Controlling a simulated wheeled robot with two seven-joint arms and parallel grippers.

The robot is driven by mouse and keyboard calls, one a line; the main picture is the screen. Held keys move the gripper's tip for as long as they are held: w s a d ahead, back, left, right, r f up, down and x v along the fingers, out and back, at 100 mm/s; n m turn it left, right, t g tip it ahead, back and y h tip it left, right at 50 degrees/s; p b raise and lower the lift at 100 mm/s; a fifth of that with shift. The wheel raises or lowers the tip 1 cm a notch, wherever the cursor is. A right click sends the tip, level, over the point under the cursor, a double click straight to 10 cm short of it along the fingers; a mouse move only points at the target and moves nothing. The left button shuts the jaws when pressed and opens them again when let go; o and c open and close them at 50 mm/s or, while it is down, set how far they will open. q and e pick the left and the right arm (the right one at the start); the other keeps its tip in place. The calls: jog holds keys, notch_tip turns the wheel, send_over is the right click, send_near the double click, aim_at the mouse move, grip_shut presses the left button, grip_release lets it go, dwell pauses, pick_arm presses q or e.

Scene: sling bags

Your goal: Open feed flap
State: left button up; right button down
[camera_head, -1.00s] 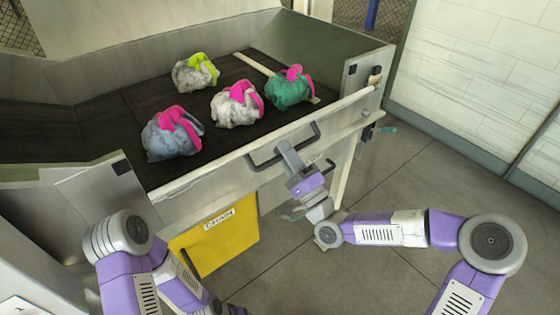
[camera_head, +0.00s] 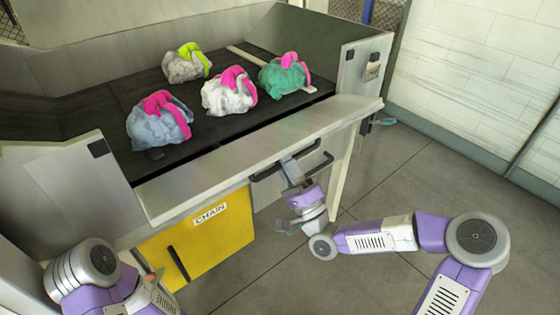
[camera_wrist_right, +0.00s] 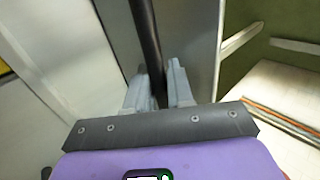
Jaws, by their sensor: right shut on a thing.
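The feed flap (camera_head: 235,162) is the pale metal front panel of the sling bag trough, and it leans outward and down from the front edge. Its black bar handle (camera_head: 323,161) is on the outer face. My right gripper (camera_head: 291,168) is shut on this handle. In the right wrist view the dark handle bar (camera_wrist_right: 147,40) runs between the two grey fingers of the right gripper (camera_wrist_right: 157,88). My left arm shows at the lower left; its gripper is out of view.
Sling bags lie on the dark trough floor: blue-grey (camera_head: 158,126), white with pink (camera_head: 226,96), green (camera_head: 283,76) and grey with lime (camera_head: 184,66). A yellow CHAIN box (camera_head: 205,235) hangs below the flap. The floor to the right is clear.

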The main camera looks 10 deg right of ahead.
jog(key=shift+f, duration=0.1)
dwell(0.3)
jog(key=c, duration=1.1)
grip_release()
jog(key=shift+w, duration=0.1)
jog(key=v, duration=0.7)
jog(key=shift+s+f, duration=0.2)
jog(key=shift+s, duration=0.05)
jog(key=shift+w+r, duration=0.1)
